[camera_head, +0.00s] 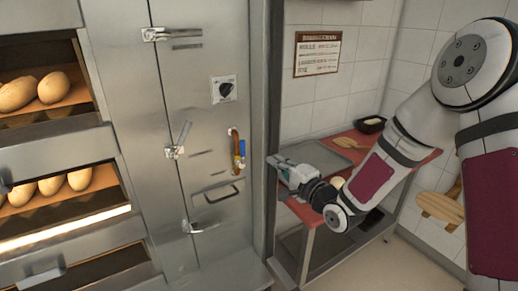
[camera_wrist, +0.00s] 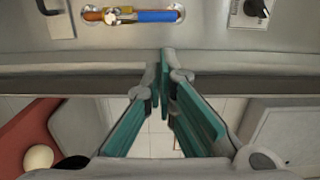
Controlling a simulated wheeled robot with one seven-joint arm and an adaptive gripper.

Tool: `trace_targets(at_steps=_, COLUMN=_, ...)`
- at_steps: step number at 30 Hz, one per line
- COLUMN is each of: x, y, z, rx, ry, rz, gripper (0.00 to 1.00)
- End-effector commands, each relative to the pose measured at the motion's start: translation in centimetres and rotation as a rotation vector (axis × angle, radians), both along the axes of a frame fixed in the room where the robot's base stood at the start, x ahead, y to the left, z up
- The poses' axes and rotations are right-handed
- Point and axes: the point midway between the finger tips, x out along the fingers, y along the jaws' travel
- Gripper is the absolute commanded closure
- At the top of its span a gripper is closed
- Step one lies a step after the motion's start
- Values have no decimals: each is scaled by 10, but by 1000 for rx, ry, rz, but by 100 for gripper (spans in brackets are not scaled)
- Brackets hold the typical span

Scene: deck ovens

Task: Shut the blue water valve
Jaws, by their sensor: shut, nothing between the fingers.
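The water valve's blue handle (camera_head: 242,149) is on the steel oven front, beside a copper-coloured pipe (camera_head: 234,138). In the wrist view the blue handle (camera_wrist: 157,16) lies along the line of the pipe, in a recess at the top. My gripper (camera_head: 273,162) is to the right of the valve in the head view, apart from it. In the wrist view my gripper (camera_wrist: 165,60) has its teal fingertips together with nothing between them, below the valve.
A black rotary switch (camera_head: 225,89) is above the valve and a drawer-like handle (camera_head: 221,193) below it. A red-topped table (camera_head: 425,152) with a grey tray (camera_head: 310,157) stands right. Bread loaves (camera_head: 54,87) sit in the ovens at left.

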Motion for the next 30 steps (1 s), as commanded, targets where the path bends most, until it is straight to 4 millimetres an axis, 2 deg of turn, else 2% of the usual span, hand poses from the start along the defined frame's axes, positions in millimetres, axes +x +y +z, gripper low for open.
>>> trace_targets(at_steps=4, x=3, y=3, z=0, rx=-1, ry=-1, rz=1, gripper=100)
trace_targets(at_steps=8, x=14, y=11, z=0, rx=-1, ry=0, rz=1, gripper=100)
trace_targets(at_steps=21, x=70, y=53, z=0, rx=-2, ry=-2, rz=0, gripper=100)
trace_targets(at_steps=30, x=80, y=60, z=0, rx=-2, ry=1, rz=-1, gripper=100)
